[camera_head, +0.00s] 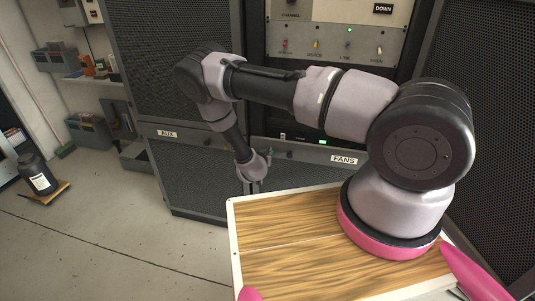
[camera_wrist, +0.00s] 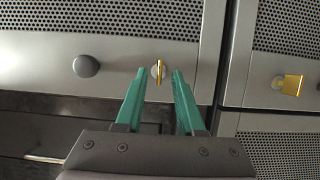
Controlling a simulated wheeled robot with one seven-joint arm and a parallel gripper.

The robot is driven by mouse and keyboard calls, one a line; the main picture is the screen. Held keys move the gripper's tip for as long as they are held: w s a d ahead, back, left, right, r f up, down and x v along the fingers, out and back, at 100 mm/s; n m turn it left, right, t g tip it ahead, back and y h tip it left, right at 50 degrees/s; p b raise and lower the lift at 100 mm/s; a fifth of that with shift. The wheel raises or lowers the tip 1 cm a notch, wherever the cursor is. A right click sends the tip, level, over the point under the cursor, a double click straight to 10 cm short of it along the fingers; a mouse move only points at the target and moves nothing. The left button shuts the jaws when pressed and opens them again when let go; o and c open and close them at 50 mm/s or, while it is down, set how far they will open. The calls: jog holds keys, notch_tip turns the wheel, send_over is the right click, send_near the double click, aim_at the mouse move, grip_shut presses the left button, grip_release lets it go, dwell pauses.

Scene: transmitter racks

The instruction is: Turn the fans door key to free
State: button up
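The fans door (camera_head: 310,158) is the grey panel labelled FANS, low in the rack in the head view. In the wrist view its strip (camera_wrist: 45,70) has perforated mesh on one side. A gold key (camera_wrist: 161,70) in a round lock is seen nearly edge-on, upright in the picture. My gripper (camera_wrist: 159,72) is open, with one teal finger on each side of this key and visible gaps to it. In the head view my gripper (camera_head: 251,187) hangs low by the left end of the fans door; the key cannot be made out there.
A round grey knob (camera_wrist: 86,66) sits left of the key. The neighbouring panel right of a seam carries another gold key (camera_wrist: 289,84), turned broadside. The AUX door (camera_head: 190,140) adjoins on the left. My wood-topped base stands close in front of the rack.

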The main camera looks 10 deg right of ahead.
jog(key=shift+w+d+f, duration=0.2)
jog(key=shift+w+d, duration=0.05)
jog(key=shift+w, duration=0.15)
grip_shut()
